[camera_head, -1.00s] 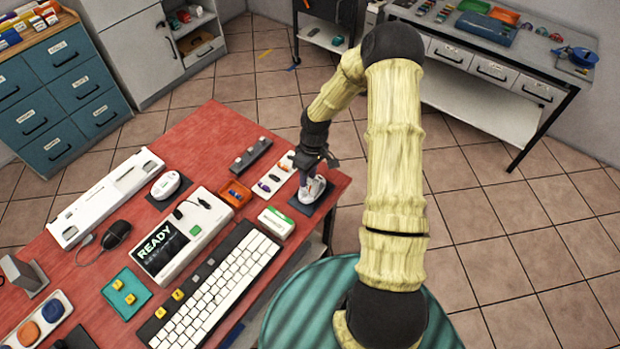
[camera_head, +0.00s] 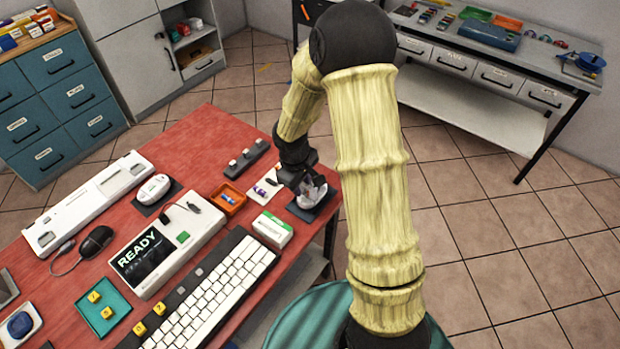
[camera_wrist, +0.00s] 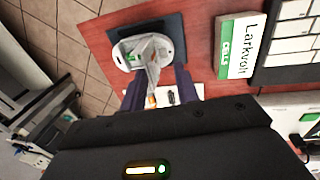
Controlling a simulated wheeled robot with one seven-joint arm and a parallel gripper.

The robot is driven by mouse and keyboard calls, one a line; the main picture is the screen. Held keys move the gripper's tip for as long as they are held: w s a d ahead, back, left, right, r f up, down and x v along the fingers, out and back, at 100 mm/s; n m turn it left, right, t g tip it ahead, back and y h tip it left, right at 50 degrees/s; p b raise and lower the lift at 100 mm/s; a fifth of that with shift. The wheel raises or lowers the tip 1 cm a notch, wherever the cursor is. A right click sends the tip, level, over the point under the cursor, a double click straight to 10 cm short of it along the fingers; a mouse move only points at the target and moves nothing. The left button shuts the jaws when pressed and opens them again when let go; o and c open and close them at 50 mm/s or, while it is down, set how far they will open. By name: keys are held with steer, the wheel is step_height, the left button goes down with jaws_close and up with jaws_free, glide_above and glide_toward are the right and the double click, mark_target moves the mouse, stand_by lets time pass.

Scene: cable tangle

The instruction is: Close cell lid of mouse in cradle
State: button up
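The white mouse (camera_wrist: 126,52) rests in its dark cradle (camera_wrist: 174,28), at the top of the wrist view. A pale grey flap, which looks like its cell lid (camera_wrist: 153,66), stands raised from it, with a bit of green showing inside. In the head view the mouse (camera_head: 312,192) is at the table's right edge, partly hidden by my gripper (camera_head: 298,180). In the wrist view my gripper (camera_wrist: 160,85) has its two dark fingers apart, one on each side of the flap's near end. Whether a finger touches the flap I cannot tell.
A white card with small items (camera_head: 264,190) and a green-and-white labelled box (camera_head: 272,229) lie close by. The keyboard (camera_head: 222,290), an orange tray (camera_head: 228,199) and the READY device (camera_head: 165,245) are further left. Another white mouse (camera_head: 154,188) sits on a dark pad. Floor lies beyond the table edge.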

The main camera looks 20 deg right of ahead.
steer(key=shift+s+a+f+t+h+b, duration=0.3)
steer(key=shift+f+h+b, duration=0.1)
steer(key=shift+b, duration=1.3)
steer(key=p+v, duration=0.3)
steer(key=v, duration=1.5)
steer(key=s+d+r+m+y+p, duration=0.1)
steer(key=s+m+p, duration=0.3)
steer(key=s, duration=0.4)
steer(key=shift+d+r+m+t+y+p, duration=0.3)
steer(key=shift+d+m+y+p, duration=0.1)
steer(key=shift+d+p, duration=0.4)
steer(key=shift+s+d, duration=0.15)
steer(key=shift+s, duration=0.05)
steer(key=s+m, duration=0.1)
steer(key=s+d+f+m, duration=0.1)
steer(key=s, duration=0.1)
steer(key=shift+d+f, duration=0.1)
steer(key=shift+f, duration=0.1)
steer(key=shift+s, duration=0.1)
